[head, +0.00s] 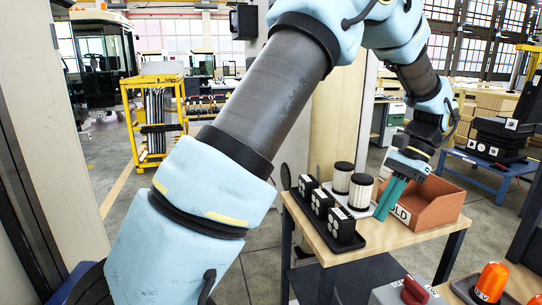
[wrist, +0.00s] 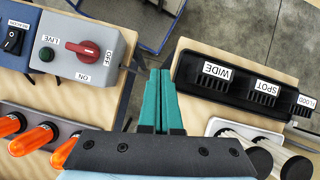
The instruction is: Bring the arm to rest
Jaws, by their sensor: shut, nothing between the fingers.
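My gripper (head: 379,216) hangs at the end of my arm, over the wooden-topped trolley (head: 398,238), with its teal fingers pointing down. In the wrist view the two fingers of my gripper (wrist: 160,72) lie side by side, shut with nothing between them. Beneath them is a gap between two table tops. My arm crosses the head view from lower left to upper right and hides part of the background.
The trolley carries a black tray of lamps (wrist: 240,88), two white cylinders with dark caps (head: 361,190) and a brown bin (head: 436,201). A nearby table holds a switch box with a red knob (wrist: 85,48) and orange beacons (head: 491,281). A yellow rack (head: 153,115) stands behind.

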